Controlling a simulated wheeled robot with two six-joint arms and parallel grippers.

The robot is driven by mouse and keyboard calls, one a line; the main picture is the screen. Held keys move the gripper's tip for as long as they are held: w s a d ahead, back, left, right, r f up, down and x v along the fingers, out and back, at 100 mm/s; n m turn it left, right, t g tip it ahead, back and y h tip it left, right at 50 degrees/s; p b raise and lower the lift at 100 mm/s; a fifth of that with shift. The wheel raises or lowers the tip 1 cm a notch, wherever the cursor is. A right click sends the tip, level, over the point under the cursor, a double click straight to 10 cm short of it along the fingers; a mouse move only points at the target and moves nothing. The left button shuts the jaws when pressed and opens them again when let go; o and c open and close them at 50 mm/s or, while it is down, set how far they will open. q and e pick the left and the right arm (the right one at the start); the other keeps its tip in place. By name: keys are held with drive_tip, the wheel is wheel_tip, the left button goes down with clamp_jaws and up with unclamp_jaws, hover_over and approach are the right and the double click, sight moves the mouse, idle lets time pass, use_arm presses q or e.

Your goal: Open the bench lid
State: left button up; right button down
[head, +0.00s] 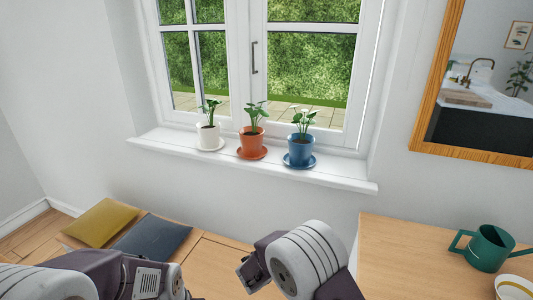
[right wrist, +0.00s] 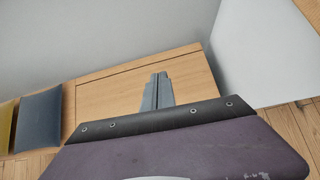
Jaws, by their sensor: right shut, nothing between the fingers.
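The wooden bench (head: 212,252) runs along the wall under the window, and its lid lies flat and closed. In the right wrist view the lid (right wrist: 112,100) is a pale wood panel with a seam along its wall side. My right gripper (right wrist: 157,80) is shut and empty, with its fingers over the lid; whether they touch the wood is unclear. In the head view the right wrist hides part of the bench. My left arm crosses the bottom left, and its fingers are not in view. The lid's front edge is hidden in the head view.
A yellow cushion (head: 101,222) and a grey-blue cushion (head: 152,240) lie at the bench's left end. Three potted plants stand on the windowsill (head: 330,178). A wooden surface (head: 400,255) at right holds a green watering can (head: 488,248) and a bowl (head: 514,289).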

drive_tip(key=w+d+r+m+h+p, duration=0.15)
drive_tip(key=d+r+m, duration=0.35)
drive_tip(key=d+r, duration=0.5)
drive_tip(key=s+d+m+g, duration=0.2)
drive_tip(key=s+d+m, duration=0.1)
drive_tip(key=s+m, duration=0.2)
drive_tip(key=s+d+m+g+y+p, duration=0.1)
drive_tip(key=s+d+m+g, duration=0.1)
drive_tip(key=s+d+m, duration=0.2)
drive_tip(key=s+d+m+g, duration=0.2)
drive_tip(key=s+d+m, duration=0.2)
drive_tip(key=s+m, duration=0.2)
drive_tip(key=shift+s+r+y, duration=0.15)
drive_tip(key=shift+s, duration=0.5)
drive_tip(key=shift+s+r+y, duration=0.1)
drive_tip(key=shift+s, duration=0.55)
drive_tip(key=s+a+f+m+g+y, duration=0.1)
drive_tip(key=s+a+f+m+y, duration=0.1)
drive_tip(key=s+a+m, duration=0.4)
drive_tip(key=a+m+y, duration=0.1)
drive_tip(key=m, duration=0.4)
drive_tip(key=shift+s+f+m+y, duration=0.3)
drive_tip(key=shift+s+f, duration=0.05)
drive_tip(key=c, duration=2.1)
unclamp_jaws()
drive_tip(key=shift+c, duration=0.2)
drive_tip(key=o, duration=0.5)
drive_tip(key=shift+o, duration=0.7)
